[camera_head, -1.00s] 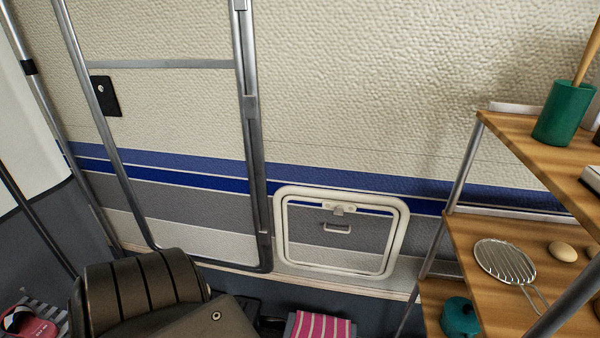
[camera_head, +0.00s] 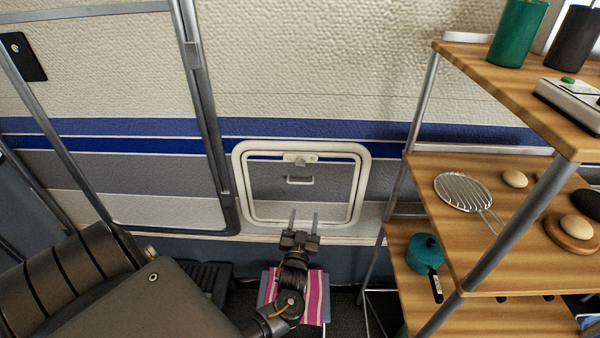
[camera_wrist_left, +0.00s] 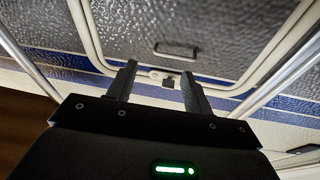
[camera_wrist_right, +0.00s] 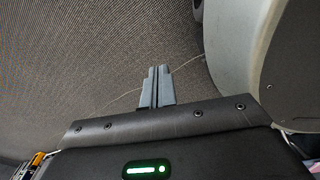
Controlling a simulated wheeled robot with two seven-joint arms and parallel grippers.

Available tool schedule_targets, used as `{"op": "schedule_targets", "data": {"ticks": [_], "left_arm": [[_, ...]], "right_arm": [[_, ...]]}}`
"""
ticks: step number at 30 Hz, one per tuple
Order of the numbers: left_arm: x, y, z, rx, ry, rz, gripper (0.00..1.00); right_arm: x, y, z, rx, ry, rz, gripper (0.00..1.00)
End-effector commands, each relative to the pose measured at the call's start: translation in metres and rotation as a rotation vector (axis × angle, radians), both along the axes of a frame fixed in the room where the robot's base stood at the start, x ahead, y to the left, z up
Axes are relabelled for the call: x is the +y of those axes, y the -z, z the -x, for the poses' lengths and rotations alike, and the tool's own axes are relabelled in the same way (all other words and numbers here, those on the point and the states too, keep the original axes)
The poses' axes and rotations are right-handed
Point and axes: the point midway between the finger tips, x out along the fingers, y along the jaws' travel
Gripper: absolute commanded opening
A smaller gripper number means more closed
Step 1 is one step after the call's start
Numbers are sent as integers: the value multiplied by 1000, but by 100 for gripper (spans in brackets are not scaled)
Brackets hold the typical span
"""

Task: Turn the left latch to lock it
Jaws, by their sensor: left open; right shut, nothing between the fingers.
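A white-framed hatch (camera_head: 237,185) is set low in the caravan wall, its grey panel closed. A small latch (camera_head: 300,160) sits on a white mount at the top middle of the hatch; I cannot make out a separate left latch. My left gripper (camera_head: 304,216) is open and empty, in front of the hatch's lower edge and below the latch. In the left wrist view, the latch (camera_wrist_left: 168,83) appears beyond and between the open fingers (camera_wrist_left: 160,82), apart from them. My right gripper (camera_wrist_right: 157,72) is shut and empty over a dark woven surface, outside the head view.
A recessed handle (camera_head: 299,180) is on the hatch panel. A wooden shelf unit (camera_head: 500,180) with a strainer (camera_head: 464,190) and teal pot (camera_head: 425,252) stands close on the right. A metal-framed door (camera_head: 202,110) is left of the hatch. A pink striped cloth (camera_head: 314,300) lies below.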

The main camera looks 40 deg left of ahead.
Motion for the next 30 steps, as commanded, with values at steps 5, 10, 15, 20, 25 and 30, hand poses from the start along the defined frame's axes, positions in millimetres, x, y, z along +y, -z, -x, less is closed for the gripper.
{"op": "schedule_targets", "data": {"ticks": [5, 10, 15, 20, 25, 30], "left_arm": [[13, -68, 4, -204, -79, -11, 51], [16, -80, 6, -234, -93, -14, 51], [23, -86, -5, -233, -91, -15, 51], [40, -97, -26, -232, -91, -17, 51], [57, -108, -49, -231, -92, -16, 51], [70, -116, -66, -229, -91, -15, 51]], "right_arm": [[-4, 6, 7, 9, -1, 4, 0], [-3, 6, 15, 19, -1, 5, 0], [-3, 3, 18, 23, -3, 4, 0], [0, -1, 19, 23, -4, -1, 0], [8, -4, 18, 22, -1, -11, 0], [11, -6, 12, 16, -1, -15, 0]]}}
